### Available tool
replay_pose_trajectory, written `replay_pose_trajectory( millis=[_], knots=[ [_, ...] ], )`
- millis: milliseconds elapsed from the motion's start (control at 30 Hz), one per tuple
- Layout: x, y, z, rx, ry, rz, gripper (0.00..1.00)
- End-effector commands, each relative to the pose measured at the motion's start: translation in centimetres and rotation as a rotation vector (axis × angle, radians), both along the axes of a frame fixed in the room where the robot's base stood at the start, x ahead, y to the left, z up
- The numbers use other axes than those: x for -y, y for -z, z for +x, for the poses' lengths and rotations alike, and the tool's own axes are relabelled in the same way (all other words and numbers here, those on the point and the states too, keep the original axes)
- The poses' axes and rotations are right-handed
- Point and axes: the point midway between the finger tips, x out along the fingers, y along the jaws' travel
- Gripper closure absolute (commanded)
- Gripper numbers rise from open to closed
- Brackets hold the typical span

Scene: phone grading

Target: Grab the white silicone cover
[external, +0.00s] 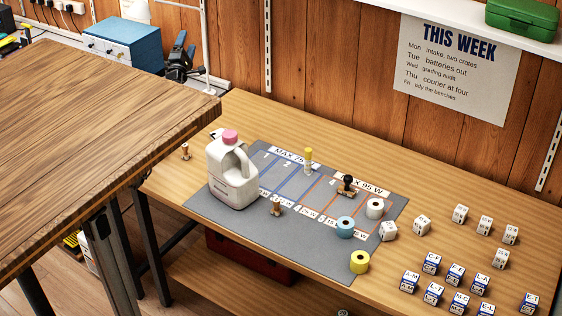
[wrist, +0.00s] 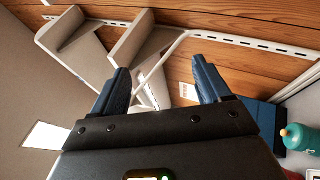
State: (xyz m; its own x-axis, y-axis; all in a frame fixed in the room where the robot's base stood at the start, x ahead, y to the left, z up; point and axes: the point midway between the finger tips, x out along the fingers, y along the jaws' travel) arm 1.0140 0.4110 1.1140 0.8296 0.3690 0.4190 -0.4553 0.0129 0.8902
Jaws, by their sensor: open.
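I cannot make out a white silicone cover in either view. In the wrist view my gripper (wrist: 160,70) has its two dark blue fingers spread apart, with nothing between them. It points toward a wood-plank wall with pale shelf brackets beyond the fingertips.
A bench (external: 268,113) carries a grey mat (external: 290,237) with a white jug (external: 231,172), stamps and tape rolls. Lettered cubes (external: 432,263) stand at right. A wooden table (external: 90,100) fills the left. A teal bottle (wrist: 300,138) shows at the wrist view's right.

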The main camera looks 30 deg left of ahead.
Motion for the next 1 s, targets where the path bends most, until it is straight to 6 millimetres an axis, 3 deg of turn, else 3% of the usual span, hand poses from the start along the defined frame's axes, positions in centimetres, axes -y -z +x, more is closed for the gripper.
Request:
replay_pose_trajectory(
  millis=[33, 100, 267, 467, 700, 900, 1000],
  knots=[
    [-1.8, 2.3, -0.8, -0.033, 0.001, -0.066, 0.23],
    [-2.5, 4.2, -1.0, -0.070, 0.033, -0.158, 0.23],
    [-1.8, 8.3, -1.2, -0.153, 0.140, -0.382, 0.23],
    [2.1, 14.7, -2.5, -0.289, 0.326, -0.749, 0.23],
    [8.5, 22.6, -7.7, -0.497, 0.526, -1.220, 0.23],
    [11.5, 25.6, -11.6, -0.608, 0.596, -1.430, 0.23],
    [12.0, 26.2, -12.1, -0.629, 0.607, -1.466, 0.23]
  ],
)
